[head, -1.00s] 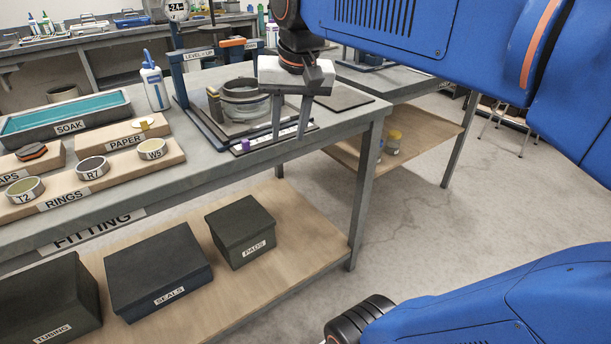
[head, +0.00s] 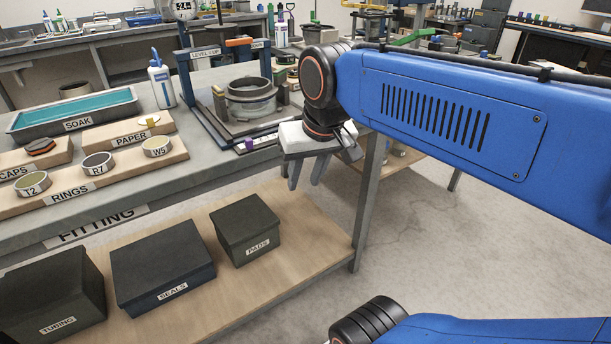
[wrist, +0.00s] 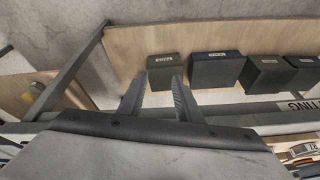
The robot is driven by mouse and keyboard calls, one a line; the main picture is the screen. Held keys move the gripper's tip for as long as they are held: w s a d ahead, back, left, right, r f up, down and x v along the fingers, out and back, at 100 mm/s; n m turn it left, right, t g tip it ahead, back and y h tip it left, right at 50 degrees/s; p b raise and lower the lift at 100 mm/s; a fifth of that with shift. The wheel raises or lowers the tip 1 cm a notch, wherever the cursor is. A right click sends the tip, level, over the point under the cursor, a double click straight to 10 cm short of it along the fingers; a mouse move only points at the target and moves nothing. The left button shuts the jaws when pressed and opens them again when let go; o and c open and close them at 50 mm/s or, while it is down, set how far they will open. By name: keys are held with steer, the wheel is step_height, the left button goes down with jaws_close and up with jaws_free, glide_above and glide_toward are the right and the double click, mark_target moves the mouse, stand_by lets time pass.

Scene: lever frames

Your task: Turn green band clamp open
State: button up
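A green bar (head: 415,36) shows small in the head view, on equipment on a bench beyond my arm. It may be the green band clamp; I cannot tell its setting, and my arm hides what lies below it. My gripper (head: 305,178) hangs pointing down in front of the near bench's right end, well away from the green bar. Its two fingers stand apart with nothing between them. The wrist view also shows my gripper (wrist: 160,80) open and empty, with the lower shelf beyond it.
The LEVEL-UP frame (head: 187,86) with an orange bar (head: 239,41) and a round grey housing (head: 250,107) stands on the near bench, left of my gripper. The bench's right leg (head: 367,205) is close to my gripper. Dark boxes (head: 245,232) sit on the lower shelf. Floor at right is clear.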

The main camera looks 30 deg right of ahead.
steer(key=shift+r, duration=0.1)
step_height(320, 180, up, 31)
steer(key=m+g, duration=0.4)
steer(key=m, duration=0.5)
glide_above(280, 69)
step_height(280, 69, down, 18)
steer(key=shift+r, duration=0.2)
steer(key=shift+c, duration=0.3)
jaws_close()
